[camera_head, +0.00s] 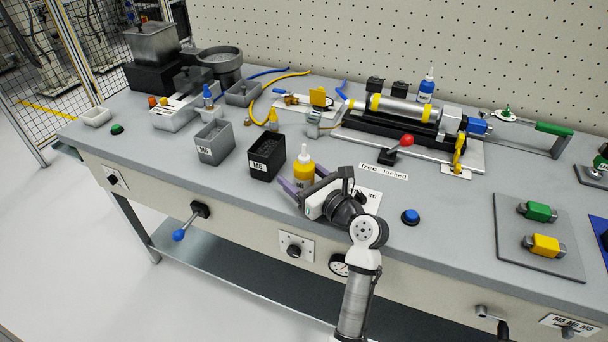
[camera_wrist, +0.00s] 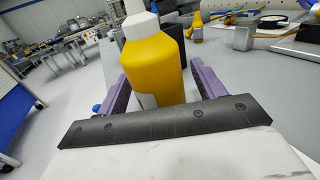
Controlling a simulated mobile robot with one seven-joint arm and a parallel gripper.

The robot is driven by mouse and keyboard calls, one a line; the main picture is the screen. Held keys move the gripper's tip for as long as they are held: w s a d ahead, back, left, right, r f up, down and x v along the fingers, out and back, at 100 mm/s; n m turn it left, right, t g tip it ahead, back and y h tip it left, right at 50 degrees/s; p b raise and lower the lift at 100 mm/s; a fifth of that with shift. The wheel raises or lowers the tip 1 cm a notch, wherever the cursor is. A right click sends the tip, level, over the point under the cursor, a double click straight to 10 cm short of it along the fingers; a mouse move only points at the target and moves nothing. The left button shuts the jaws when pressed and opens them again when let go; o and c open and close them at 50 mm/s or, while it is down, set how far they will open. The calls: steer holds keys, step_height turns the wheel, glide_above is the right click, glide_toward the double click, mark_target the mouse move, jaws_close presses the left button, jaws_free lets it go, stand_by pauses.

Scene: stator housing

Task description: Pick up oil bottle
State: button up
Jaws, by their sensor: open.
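The oil bottle (camera_head: 304,167) is yellow with a white nozzle cap and stands upright on the grey bench near its front edge. In the wrist view the yellow bottle (camera_wrist: 155,66) fills the middle, its cap partly cut off by the top edge. My gripper (camera_head: 296,190) reaches in low from the front right, with its purple fingers either side of the bottle. In the wrist view my open gripper (camera_wrist: 160,82) has one finger left and one right of the bottle, with a gap visible on the right. The bottle's base is hidden behind the gripper body.
A black bin (camera_head: 267,158) stands just left of the bottle, and a grey bin (camera_head: 215,142) beyond it. A lever with a red knob (camera_head: 406,141) and a white label plate (camera_head: 383,171) lie to the right. A blue button (camera_head: 410,216) sits near the front edge.

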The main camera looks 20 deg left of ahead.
steer(key=shift+w+a, duration=0.15)
steer(key=shift+a, duration=0.15)
steer(key=shift+c, duration=0.3)
steer(key=c, duration=0.8)
step_height(320, 180, up, 20)
steer(key=shift+p, duration=0.35)
steer(key=shift+o, duration=0.4)
